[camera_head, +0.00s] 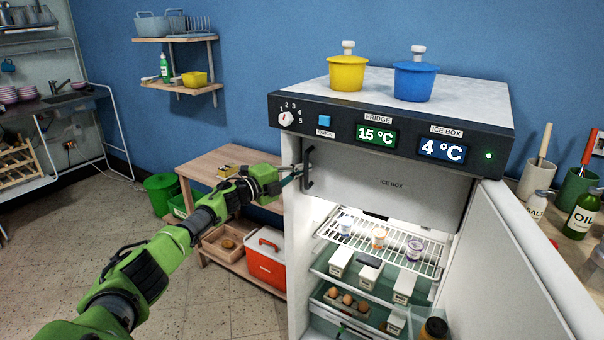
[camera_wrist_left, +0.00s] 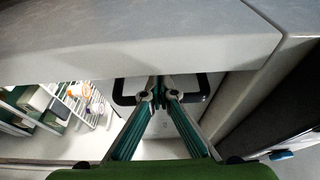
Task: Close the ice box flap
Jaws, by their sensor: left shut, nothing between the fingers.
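My right gripper is not in view.
The fridge door (camera_head: 520,255) stands open at the right. Below the flap, a wire shelf (camera_head: 345,227) holds small cups, with cartons and eggs lower down. A yellow pot (camera_head: 347,73) and a blue pot (camera_head: 414,81) stand on top. A wooden table (camera_head: 215,160) stands left.

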